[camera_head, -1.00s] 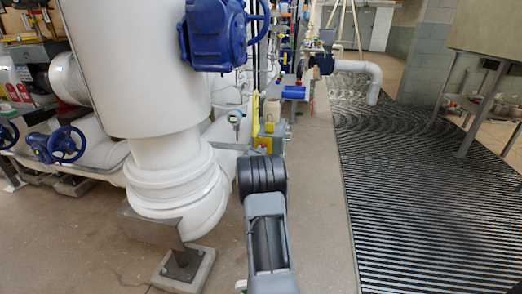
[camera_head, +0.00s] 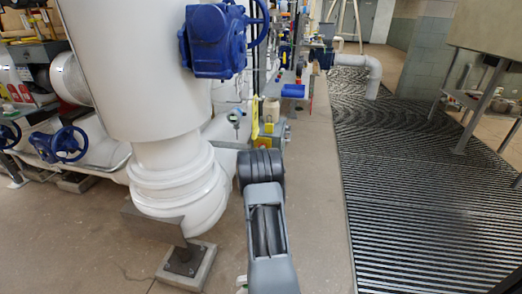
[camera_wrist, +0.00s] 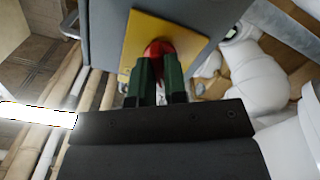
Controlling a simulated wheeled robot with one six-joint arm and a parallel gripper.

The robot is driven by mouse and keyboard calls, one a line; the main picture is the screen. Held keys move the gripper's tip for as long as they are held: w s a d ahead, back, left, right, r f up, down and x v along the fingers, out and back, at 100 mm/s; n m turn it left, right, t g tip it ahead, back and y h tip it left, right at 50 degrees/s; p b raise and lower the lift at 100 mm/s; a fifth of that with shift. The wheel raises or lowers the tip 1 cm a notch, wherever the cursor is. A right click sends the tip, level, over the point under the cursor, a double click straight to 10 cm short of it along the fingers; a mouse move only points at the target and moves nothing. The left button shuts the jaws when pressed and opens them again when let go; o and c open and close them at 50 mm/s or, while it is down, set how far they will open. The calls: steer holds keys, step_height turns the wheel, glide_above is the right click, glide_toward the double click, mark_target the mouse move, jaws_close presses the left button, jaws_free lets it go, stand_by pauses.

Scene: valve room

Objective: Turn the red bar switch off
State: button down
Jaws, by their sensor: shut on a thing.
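The red bar switch (camera_wrist: 157,47) shows in the wrist view as a red shape on a yellow plate (camera_wrist: 188,30), on the face of a grey box (camera_wrist: 98,35). My gripper (camera_wrist: 158,64) has its two green fingers close together over the red switch and is shut on it. The fingers cover much of the switch, so its angle cannot be told. In the head view, a small yellow and grey box (camera_head: 271,129) shows just beyond my arm. My gripper and the switch are hidden there behind the arm.
A large white vessel (camera_head: 140,70) with a blue valve (camera_head: 213,42) stands close to the left of my arm. A blue handwheel (camera_head: 68,144) is farther left. Bare concrete floor (camera_head: 310,200) and a ribbed dark grating (camera_head: 420,190) lie to the right.

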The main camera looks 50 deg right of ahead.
steer(key=shift+w+r+n+p, duration=0.15)
steer(key=shift+n+p, duration=0.2)
steer(key=shift+n, duration=0.75)
steer(key=c, duration=1.4)
jaws_free()
steer(key=shift+a, duration=0.15)
steer(key=shift+o, duration=1.3)
steer(key=shift+s, duration=0.2)
steer(key=p+v, duration=0.3)
steer(key=v, duration=1)
steer(key=shift+a, duration=0.25)
steer(key=shift+s, duration=0.1)
